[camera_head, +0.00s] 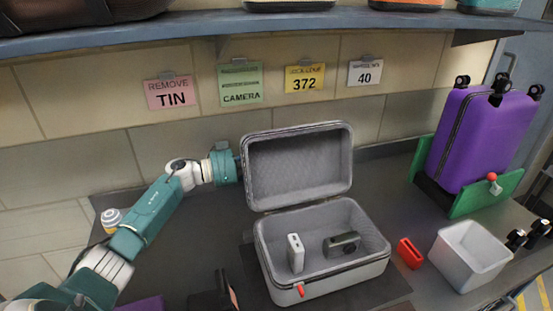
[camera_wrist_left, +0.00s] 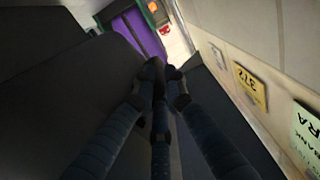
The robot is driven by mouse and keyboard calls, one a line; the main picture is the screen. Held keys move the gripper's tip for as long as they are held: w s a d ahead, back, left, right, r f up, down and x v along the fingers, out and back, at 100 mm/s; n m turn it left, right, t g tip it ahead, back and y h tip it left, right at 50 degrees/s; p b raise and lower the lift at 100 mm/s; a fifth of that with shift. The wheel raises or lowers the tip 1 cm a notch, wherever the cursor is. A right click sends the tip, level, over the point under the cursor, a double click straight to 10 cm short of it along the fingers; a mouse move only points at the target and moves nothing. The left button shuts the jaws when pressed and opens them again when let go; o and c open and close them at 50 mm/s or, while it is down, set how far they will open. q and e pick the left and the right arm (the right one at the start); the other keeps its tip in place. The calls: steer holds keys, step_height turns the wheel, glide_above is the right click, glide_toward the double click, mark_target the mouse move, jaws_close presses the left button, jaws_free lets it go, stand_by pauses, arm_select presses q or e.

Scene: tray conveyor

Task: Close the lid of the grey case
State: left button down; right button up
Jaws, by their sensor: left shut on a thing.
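The grey case (camera_head: 275,287) stands open on the dark worktop in the head view. Its lid (camera_head: 300,165) stands up at the back, tilted back, inner side facing me. A small white box-shaped item (camera_head: 295,253) and a dark camera-like item (camera_head: 342,244) lie inside the case. My left gripper (camera_head: 239,166) is at the lid's left edge; its fingertips are hidden behind the lid there. My right gripper is not in view.
A purple suitcase (camera_head: 480,135) stands in a green holder at the right. A white bin (camera_head: 470,255) and a red item (camera_head: 410,253) lie right of the case. A shelf (camera_head: 200,30) hangs above. A small white and yellow item (camera_head: 111,219) stands near my left arm.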

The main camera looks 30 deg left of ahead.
mark_target(282, 153)
arm_select(q)
steer(key=shift+r, duration=0.1)
steer(key=shift+s+d+r+m+p, duration=0.25)
steer(key=shift+r+m+p, duration=0.3)
steer(key=shift+p, duration=0.25)
steer(key=s+d+r+m+p, duration=0.1)
steer(key=m+p, duration=0.1)
steer(key=s+d+r+m+p, duration=0.1)
steer(key=d+r+m+p, duration=0.1)
steer(key=shift+s+r, duration=0.3)
steer(key=shift+s, duration=0.05)
steer(key=s+d+m+p, duration=0.1)
steer(key=s+d+r+m+p, duration=0.1)
steer(key=m, duration=0.1)
steer(key=s+d+m+p, duration=0.1)
steer(key=d, duration=0.1)
steer(key=shift+s+r+m, duration=0.25)
steer(key=shift+s+r, duration=0.05)
steer(key=shift+r, duration=0.05)
steer(key=s+d+f+m+b, duration=0.2)
steer(key=s+d+f+m, duration=0.3)
steer(key=s+d+m, duration=0.3)
steer(key=shift+s+d+m, duration=0.3)
steer(key=shift+d+m, duration=0.55)
steer(key=shift+m, duration=0.05)
steer(key=shift+s+d+f, duration=0.1)
steer(key=shift+f, duration=0.1)
steer(key=c, duration=1.8)
jaws_free()
steer(key=shift+r, duration=0.1)
